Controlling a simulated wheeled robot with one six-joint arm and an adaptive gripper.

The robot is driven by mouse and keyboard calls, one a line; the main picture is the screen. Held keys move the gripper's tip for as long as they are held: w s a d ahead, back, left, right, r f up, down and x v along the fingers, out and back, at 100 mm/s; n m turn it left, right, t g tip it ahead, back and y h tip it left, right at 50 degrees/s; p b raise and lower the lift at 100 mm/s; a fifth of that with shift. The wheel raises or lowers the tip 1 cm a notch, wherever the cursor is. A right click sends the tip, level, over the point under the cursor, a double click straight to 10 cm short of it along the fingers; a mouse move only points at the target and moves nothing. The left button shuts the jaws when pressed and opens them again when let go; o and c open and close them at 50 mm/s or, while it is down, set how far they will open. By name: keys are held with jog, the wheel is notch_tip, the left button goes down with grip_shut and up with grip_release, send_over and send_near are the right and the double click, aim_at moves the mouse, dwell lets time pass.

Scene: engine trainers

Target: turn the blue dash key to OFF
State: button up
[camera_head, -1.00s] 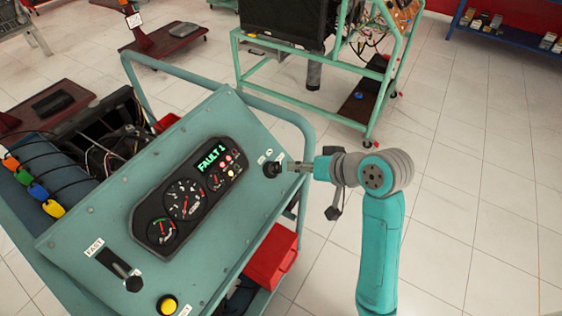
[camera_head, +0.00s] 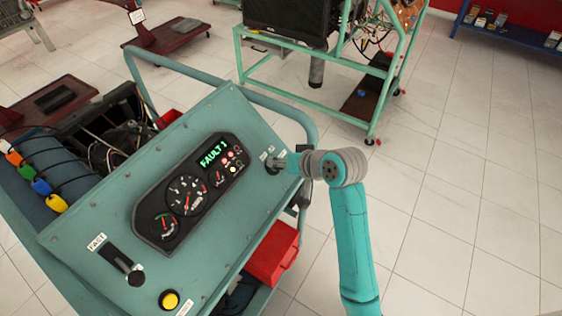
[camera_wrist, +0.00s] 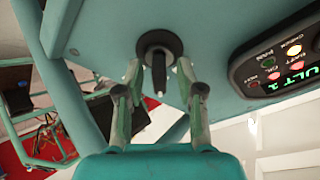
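The dash key (camera_wrist: 158,70) shows in the wrist view as a dark upright bar on a round black switch (camera_wrist: 158,42). It looks black here, not blue. In the head view the key switch (camera_head: 272,165) is at the right edge of the sloping teal panel (camera_head: 110,210), mostly covered by my gripper (camera_head: 284,165). In the wrist view my gripper (camera_wrist: 159,68) is open, with one finger on each side of the key and gaps between. Small white labels (camera_head: 268,152) sit above the switch, too small to read.
The gauge cluster (camera_head: 188,195) left of the switch reads FAULT 1. A lever (camera_head: 124,265) and a yellow button (camera_head: 168,300) are lower on the panel. A red box (camera_head: 272,255) sits below. Another engine stand (camera_head: 375,120) is behind; the floor at right is clear.

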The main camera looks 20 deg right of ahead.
grip_shut()
jog(key=shift+n, duration=0.4)
jog(key=n+y, duration=0.1)
jog(key=n, duration=0.3)
jog(key=shift+n+g+y, duration=0.3)
jog(key=shift+n+y, duration=0.3)
jog(key=shift+n, duration=1.8)
grip_release()
jog(key=shift+s, duration=0.1)
